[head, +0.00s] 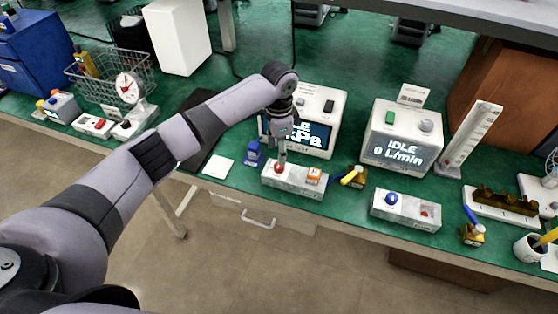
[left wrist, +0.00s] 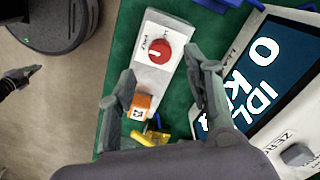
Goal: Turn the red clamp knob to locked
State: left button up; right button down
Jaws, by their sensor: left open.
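The red clamp knob (left wrist: 160,52) sits on a pale grey block (left wrist: 150,75) in the left wrist view. It has a white mark, and small labels beside it are too blurred to read surely. In the head view the knob (head: 279,168) is at the block's left part (head: 308,188), near the table's front edge. My left gripper (head: 281,155) is open just above the knob, pointing down. In the left wrist view its fingers (left wrist: 160,66) are spread to either side of the block, with the knob between and beyond their tips; contact cannot be told.
An orange cube (left wrist: 141,106) sits on the same block. A second block with a blue knob (head: 391,199) is to the right.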

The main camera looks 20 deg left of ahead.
aim_at(279, 167)
pick_arm(q)
notch_tip(279, 167, down, 6)
jog(key=shift+f, duration=0.25)
grip_shut()
dwell(0.6)
